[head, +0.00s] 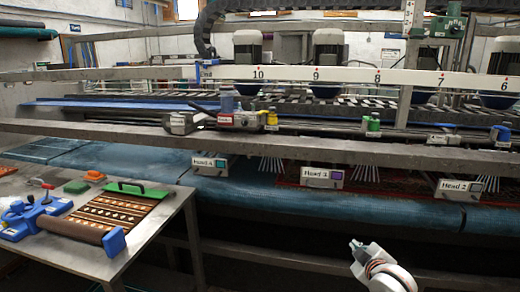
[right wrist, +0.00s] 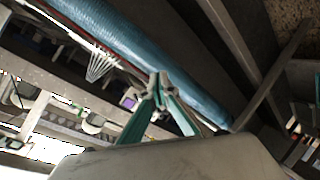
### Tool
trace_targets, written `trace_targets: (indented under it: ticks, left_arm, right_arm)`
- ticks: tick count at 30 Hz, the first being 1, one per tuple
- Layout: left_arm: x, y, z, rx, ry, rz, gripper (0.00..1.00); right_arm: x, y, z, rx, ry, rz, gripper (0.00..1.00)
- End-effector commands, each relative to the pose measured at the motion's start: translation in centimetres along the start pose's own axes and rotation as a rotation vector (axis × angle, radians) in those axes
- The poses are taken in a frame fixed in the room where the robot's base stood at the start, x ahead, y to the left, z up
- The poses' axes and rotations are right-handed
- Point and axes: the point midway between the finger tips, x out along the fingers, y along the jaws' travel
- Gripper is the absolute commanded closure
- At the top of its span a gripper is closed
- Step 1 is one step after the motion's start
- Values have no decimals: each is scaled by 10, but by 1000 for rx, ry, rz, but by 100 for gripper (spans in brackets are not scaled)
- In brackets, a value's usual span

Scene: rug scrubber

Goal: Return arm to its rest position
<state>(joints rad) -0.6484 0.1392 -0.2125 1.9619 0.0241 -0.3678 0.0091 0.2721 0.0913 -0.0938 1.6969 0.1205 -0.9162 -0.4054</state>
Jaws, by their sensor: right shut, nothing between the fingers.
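My right gripper (head: 357,244) shows at the bottom right of centre in the head view, in front of the scrubber's lower frame. Its fingers also show in the right wrist view (right wrist: 158,84), with the tips together and nothing between them. Only the end of my right arm shows behind it. It appears apart from the machine and the table. My left gripper and left arm are not in view.
The rug scrubber has a blue roller bed (head: 270,197), a long grey rail (head: 320,150) and white head boxes (head: 322,178). At left, a metal table (head: 60,250) bears a patterned rug (head: 115,212), a green brush (head: 142,190) and a blue tool (head: 38,215).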

Motion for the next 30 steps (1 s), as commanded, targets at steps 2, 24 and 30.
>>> trace_targets:
  ticks: [2,24,30]
  left_arm:
    - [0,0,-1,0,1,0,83]
    - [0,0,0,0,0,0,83]
    - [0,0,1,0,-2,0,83]
  right_arm:
    - [-16,-49,30,51,-2,-43,100]
    - [-255,-316,162,579,-43,-341,100]
    - [-264,-320,163,600,-44,-348,100]
